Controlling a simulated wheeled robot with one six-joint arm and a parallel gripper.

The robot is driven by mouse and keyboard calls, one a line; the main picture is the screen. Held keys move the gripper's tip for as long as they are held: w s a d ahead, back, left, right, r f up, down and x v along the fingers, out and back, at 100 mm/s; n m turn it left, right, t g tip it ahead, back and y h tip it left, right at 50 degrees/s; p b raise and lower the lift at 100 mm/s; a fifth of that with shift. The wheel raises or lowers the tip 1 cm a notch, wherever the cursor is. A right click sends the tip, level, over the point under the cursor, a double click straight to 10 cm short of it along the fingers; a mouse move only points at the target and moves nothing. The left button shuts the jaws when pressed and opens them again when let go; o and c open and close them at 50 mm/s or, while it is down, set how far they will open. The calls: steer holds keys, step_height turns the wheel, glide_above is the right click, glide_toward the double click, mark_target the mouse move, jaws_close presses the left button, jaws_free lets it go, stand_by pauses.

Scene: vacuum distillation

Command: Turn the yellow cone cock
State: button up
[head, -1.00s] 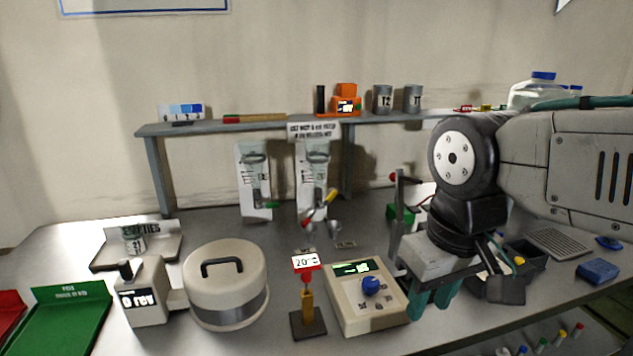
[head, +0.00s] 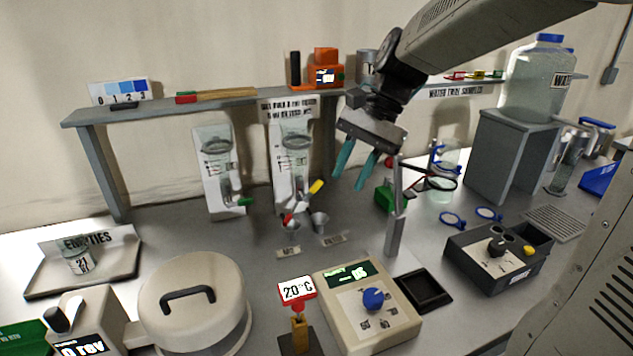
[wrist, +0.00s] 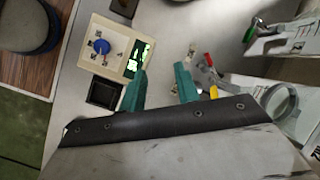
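The yellow cone cock (head: 316,187) is a small yellow handle at the lower front of the right-hand glass funnel stand (head: 293,165). A red handle (head: 288,218) sits just below and left of it. In the wrist view the yellow handle (wrist: 213,91) shows just right of my fingers, with the red handle (wrist: 208,60) near it. My gripper (head: 353,172) has teal fingers, spread apart with nothing between them. It hangs above the table, to the right of the yellow cock and apart from it.
Small metal cups (head: 320,222) stand below the cocks. A second funnel stand with a green handle (head: 245,200) is to the left. A grey post (head: 396,225) and a green block (head: 384,198) stand to the right. The blue-knobbed box (head: 368,305) is in front.

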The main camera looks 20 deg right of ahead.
mark_target(317, 181)
steer(key=w+d+f+m+y, duration=0.2)
steer(key=w+f+m, duration=0.15)
steer(key=w, duration=0.35)
steer(key=w+d+f+m+y, duration=0.2)
steer(key=w+m, duration=0.2)
steer(key=w, duration=0.4)
steer(key=shift+t, duration=0.3)
steer(key=x, duration=0.7)
steer(key=shift+f, duration=0.2)
jaws_close()
